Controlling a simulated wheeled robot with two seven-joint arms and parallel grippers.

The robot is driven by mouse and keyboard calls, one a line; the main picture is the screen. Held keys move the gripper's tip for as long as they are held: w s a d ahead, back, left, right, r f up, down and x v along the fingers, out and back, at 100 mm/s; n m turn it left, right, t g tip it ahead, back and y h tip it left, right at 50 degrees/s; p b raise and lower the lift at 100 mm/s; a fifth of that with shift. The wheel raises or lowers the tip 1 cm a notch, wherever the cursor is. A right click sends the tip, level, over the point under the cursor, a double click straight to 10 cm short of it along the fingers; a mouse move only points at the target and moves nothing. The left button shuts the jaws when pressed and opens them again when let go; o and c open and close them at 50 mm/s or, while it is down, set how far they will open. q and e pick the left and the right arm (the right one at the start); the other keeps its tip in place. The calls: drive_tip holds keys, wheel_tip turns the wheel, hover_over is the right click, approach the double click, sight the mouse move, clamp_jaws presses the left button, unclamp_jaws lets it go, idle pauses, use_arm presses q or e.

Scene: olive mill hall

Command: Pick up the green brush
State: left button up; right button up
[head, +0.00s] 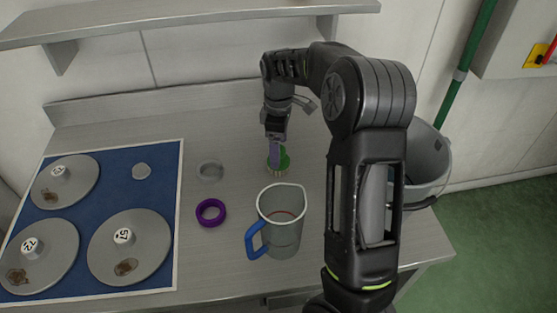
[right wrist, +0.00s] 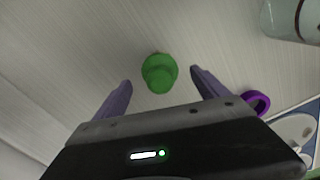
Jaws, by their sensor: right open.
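The green brush (head: 285,159) stands on the steel counter behind the jug, with pale bristles at its bottom. It is partly hidden by my right gripper (head: 275,155), which points down at it with purple fingers. In the right wrist view the brush's round green top (right wrist: 159,72) lies near the middle, just ahead of and between the two open fingertips (right wrist: 161,79). The fingers are apart on either side, with gaps, and hold nothing. My left gripper is not in view.
A clear jug (head: 283,225) with a blue handle stands in front of the brush. A purple ring (head: 201,217) and a grey ring (head: 210,179) lie to the left. A blue mat (head: 108,190) carries several discs. A grey bucket (head: 430,165) is at right.

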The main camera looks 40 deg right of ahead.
sight(284, 159)
wheel_tip(284, 159, down, 5)
drive_tip(key=shift+r+p, duration=0.1)
drive_tip(key=shift+p, duration=0.5)
drive_tip(key=shift+c, duration=0.2)
drive_tip(key=c, duration=1.5)
